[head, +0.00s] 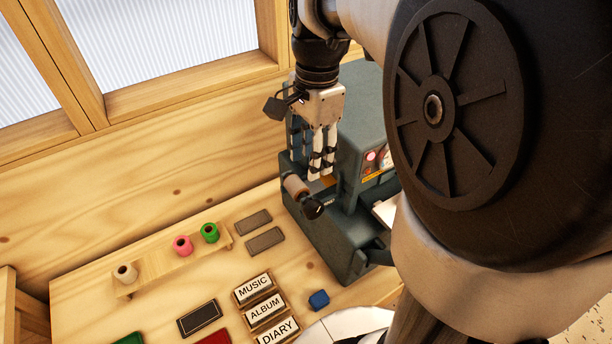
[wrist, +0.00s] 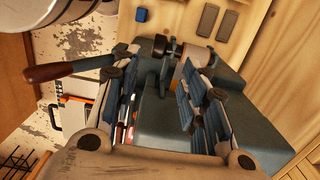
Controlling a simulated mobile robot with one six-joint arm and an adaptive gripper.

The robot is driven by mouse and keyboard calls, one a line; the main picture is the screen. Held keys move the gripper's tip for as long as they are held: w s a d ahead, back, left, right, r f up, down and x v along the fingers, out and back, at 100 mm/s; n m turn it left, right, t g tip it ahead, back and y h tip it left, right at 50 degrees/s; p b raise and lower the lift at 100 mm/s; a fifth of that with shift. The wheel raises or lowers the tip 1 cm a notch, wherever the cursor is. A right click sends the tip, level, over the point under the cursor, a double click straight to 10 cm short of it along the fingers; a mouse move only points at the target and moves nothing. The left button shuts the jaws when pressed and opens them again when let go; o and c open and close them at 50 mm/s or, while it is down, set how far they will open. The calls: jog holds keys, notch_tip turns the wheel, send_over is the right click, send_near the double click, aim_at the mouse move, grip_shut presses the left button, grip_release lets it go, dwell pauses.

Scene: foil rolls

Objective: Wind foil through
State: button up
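The dark teal-grey stamping machine (head: 352,146) stands at the back right of the bench, partly hidden by my arm. A brownish foil roll (head: 295,186) sits at its left side, beside a black round knob (head: 312,208). In the wrist view the knob (wrist: 160,46) and the roll (wrist: 179,70) show beyond my fingertips. My gripper (head: 322,172) points down close to the machine, just above and right of the roll. In the wrist view my gripper (wrist: 160,72) has its fingers apart, with the machine's body visible between them. Contact with the machine or foil is unclear.
A wooden rack (head: 160,268) holds cream (head: 125,273), pink (head: 182,246) and green (head: 210,232) rolls. MUSIC, ALBUM and DIARY blocks (head: 265,308), a blue cube (head: 318,300) and two grey slabs (head: 254,222) lie nearby. A brown-gripped lever (wrist: 62,70) sticks out from the machine.

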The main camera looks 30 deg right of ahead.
aim_at(308, 208)
jog(key=shift+h, duration=0.3)
jog(key=f+b, duration=0.1)
jog(key=f, duration=0.4)
jog(key=f+b, duration=0.2)
jog(key=f, duration=0.4)
jog(key=f+b, duration=0.1)
jog(key=f, duration=0.4)
jog(key=shift+a+f, duration=0.2)
jog(key=shift+a, duration=0.2)
jog(key=shift+c, duration=0.4)
grip_shut()
